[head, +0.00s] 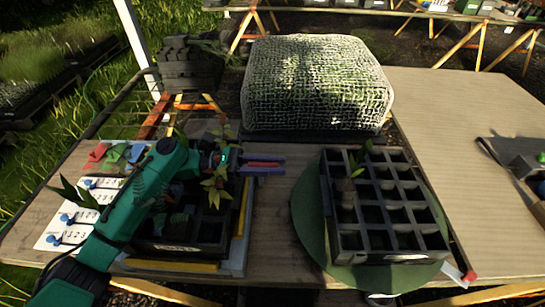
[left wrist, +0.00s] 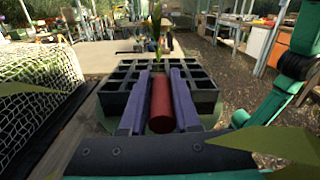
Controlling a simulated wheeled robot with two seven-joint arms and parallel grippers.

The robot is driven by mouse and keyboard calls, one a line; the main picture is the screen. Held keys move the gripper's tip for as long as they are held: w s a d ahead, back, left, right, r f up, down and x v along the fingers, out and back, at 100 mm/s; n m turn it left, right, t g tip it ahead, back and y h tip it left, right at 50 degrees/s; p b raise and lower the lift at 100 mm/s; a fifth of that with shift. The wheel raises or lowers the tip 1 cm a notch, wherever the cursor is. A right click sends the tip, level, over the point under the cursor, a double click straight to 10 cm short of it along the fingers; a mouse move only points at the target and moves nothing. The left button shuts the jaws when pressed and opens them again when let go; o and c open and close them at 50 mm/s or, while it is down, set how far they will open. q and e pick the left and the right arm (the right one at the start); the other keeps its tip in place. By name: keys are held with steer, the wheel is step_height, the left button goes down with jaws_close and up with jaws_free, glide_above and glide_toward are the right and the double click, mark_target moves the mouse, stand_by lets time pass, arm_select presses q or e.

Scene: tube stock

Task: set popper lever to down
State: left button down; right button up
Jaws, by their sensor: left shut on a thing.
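My left gripper (head: 262,168) is at the right edge of the left plug tray, above the table. Its two purple fingers (left wrist: 158,105) are shut on a red cylindrical grip (left wrist: 161,103), which looks like the popper lever's handle. The grip shows as a thin red strip between the fingers in the head view. The left tray (head: 180,247) is dark, with seedlings in it, and sits on a yellow and pale base (head: 242,225). My left arm hides much of it. I cannot tell the lever's pivot or its exact angle. My right gripper is not in view.
Right of the gripper, a dark multi-cell tray (head: 375,241) with a seedling stands on a round green plate (head: 305,222). A mesh-covered block (head: 315,85) stands behind. A white numbered board (head: 65,232) with blue pegs lies left. Bare table (head: 455,110) is at the back right.

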arm_select(q)
steer(key=c, duration=0.7)
jaws_free()
step_height(320, 180, up, 20)
steer(key=shift+r, duration=0.1)
